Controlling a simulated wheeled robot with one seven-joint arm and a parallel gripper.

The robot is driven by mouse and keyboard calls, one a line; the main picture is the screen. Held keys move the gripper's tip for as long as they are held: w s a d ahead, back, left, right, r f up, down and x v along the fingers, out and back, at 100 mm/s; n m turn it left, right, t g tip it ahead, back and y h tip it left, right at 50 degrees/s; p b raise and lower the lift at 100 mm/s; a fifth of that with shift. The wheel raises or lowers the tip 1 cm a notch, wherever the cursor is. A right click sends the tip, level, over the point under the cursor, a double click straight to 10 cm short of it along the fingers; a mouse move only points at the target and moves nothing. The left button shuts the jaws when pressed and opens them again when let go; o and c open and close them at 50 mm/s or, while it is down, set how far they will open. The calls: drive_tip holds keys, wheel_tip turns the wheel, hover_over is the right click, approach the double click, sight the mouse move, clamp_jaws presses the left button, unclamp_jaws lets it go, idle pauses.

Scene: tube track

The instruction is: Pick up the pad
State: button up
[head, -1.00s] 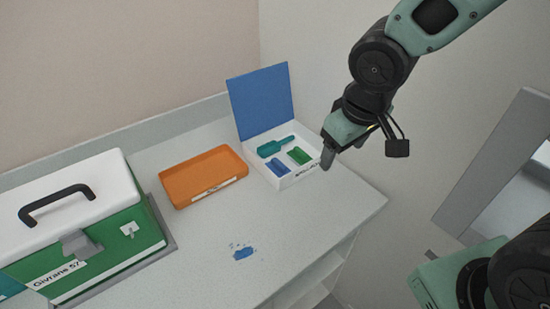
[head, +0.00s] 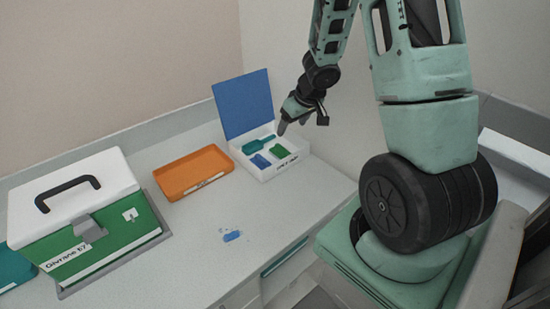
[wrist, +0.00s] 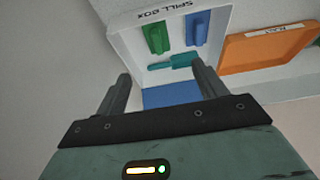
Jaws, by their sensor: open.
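A white box (head: 297,160) with a raised blue lid (head: 243,104) stands open on the counter. It holds a blue block-like piece (head: 261,161), a green one (head: 279,150) and a teal handled tool (head: 258,144). I cannot tell which piece is the pad. The wrist view shows the green piece (wrist: 157,38), the blue piece (wrist: 197,28) and the teal tool (wrist: 174,62) beyond my fingers. My gripper (head: 282,129) is open and empty, above the box's right rear side; its two fingers (wrist: 162,92) are spread apart in the wrist view.
An orange tray (head: 193,176) lies left of the box. A green case with a white lid (head: 105,250) stands at the left. A blue patch with small specks (head: 231,236) lies on the counter's front part. A wall is close behind the box.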

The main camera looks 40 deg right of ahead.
drive_tip(key=b, duration=0.4)
approach(281, 147)
drive_tip(key=x, duration=0.4)
drive_tip(key=shift+s+a+f, duration=0.15)
drive_tip(key=shift+a+f, duration=0.1)
drive_tip(key=shift+f, duration=0.1)
drive_tip(key=shift+d+b+x, duration=0.15)
drive_tip(key=shift+b+x, duration=0.6)
drive_tip(key=shift+x, duration=0.7)
drive_tip(key=shift+d+b+x, duration=0.1)
drive_tip(key=shift+b+x, duration=0.65)
drive_tip(key=shift+x, duration=0.7)
drive_tip(key=shift+r, duration=0.1)
drive_tip(key=shift+c, duration=0.3)
drive_tip(key=c, duration=1)
